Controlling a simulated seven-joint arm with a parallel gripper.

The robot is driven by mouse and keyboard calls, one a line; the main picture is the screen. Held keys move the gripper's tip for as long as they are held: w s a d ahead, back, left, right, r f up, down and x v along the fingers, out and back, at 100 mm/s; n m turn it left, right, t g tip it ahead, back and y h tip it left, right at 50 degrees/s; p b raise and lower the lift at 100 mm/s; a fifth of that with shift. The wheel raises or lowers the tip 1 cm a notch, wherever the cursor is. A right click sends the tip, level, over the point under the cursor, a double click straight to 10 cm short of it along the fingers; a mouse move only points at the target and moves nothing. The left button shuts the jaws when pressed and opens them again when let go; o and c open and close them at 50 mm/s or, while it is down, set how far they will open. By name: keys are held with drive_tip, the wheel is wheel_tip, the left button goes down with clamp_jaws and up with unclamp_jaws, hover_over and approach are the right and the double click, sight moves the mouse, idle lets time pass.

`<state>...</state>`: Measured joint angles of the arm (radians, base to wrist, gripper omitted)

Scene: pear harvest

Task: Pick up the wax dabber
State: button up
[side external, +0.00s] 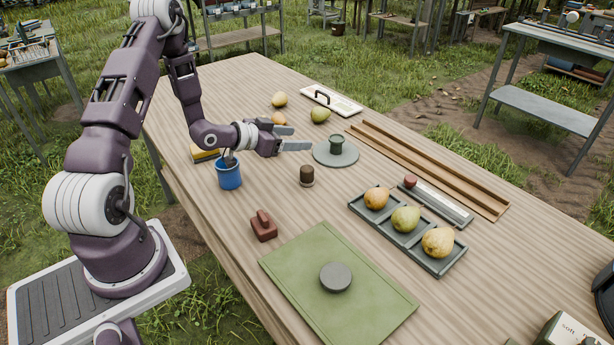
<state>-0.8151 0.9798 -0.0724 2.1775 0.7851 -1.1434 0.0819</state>
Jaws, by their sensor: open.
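The wax dabber is probably the short dark brown cylinder with a paler base (307,175), standing upright near the middle of the wooden table; I cannot be sure of this. A dark red block with a raised grip (264,227) sits nearer the front edge. My gripper (303,138) is open and empty, its fingers pointing right. In the picture it lies above and slightly left of the brown cylinder, apart from it. Its exact height over the table is hard to tell.
A blue cup (229,175) stands below my wrist. A round grey plate with a green knob-like piece (337,146) is right of the fingers. A dark tray (406,240) holds three pears. A green board (310,285) carries a grey disc. Wooden rails (430,170) run along the far side.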

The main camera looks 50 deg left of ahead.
sight(301, 173)
wheel_tip(301, 173, down, 12)
drive_tip(key=shift+r, duration=0.15)
drive_tip(key=x, duration=0.7)
drive_tip(key=shift+w+d, duration=0.2)
drive_tip(key=shift+w, duration=0.1)
drive_tip(key=shift+r, duration=0.1)
clamp_jaws()
